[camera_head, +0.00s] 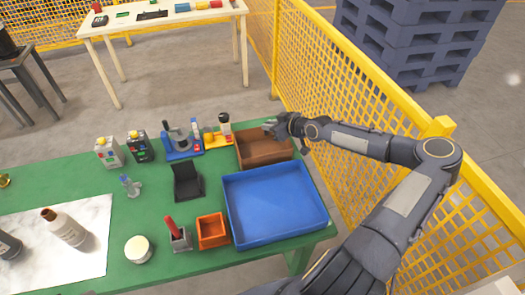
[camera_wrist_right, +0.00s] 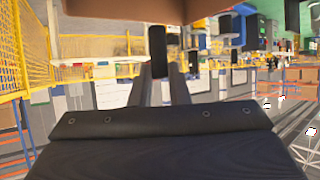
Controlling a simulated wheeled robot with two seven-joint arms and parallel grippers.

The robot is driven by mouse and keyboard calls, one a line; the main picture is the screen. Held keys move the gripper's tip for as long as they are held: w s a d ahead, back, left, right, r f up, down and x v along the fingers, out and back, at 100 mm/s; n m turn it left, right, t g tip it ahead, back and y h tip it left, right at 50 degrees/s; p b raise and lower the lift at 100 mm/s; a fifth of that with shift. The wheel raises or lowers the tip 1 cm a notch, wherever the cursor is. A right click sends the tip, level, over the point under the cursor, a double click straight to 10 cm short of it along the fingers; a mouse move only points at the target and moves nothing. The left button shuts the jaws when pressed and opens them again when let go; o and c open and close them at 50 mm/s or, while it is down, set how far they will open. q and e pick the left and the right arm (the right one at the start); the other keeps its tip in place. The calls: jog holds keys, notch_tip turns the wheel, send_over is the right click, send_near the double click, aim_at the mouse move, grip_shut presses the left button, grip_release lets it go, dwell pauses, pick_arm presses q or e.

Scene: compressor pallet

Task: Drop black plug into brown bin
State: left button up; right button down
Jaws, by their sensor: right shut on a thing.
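The brown bin (camera_head: 263,152) stands at the far right of the green table, behind the blue tray. My right gripper (camera_head: 272,127) is at the bin's far side, above its back rim. In the right wrist view, its two fingers (camera_wrist_right: 163,88) are shut on the black plug (camera_wrist_right: 157,50), a small dark upright shape between the fingertips. A brown surface, seemingly the bin (camera_wrist_right: 120,12), fills the top of that view. The plug is too small and covered to make out in the head view. My left gripper is not in view.
The blue tray (camera_head: 275,205) is empty, with a small orange bin (camera_head: 212,231) beside it. A black holder (camera_head: 187,181) and several small devices stand left of the brown bin. A yellow mesh fence (camera_head: 370,130) runs close along the right.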

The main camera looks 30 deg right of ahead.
jog(key=c, duration=1.3)
grip_release()
jog(key=b+v, duration=0.1)
jog(key=v, duration=0.6)
jog(key=shift+s+b, duration=0.35)
jog(key=shift+s, duration=0.05)
jog(key=shift+r, duration=0.15)
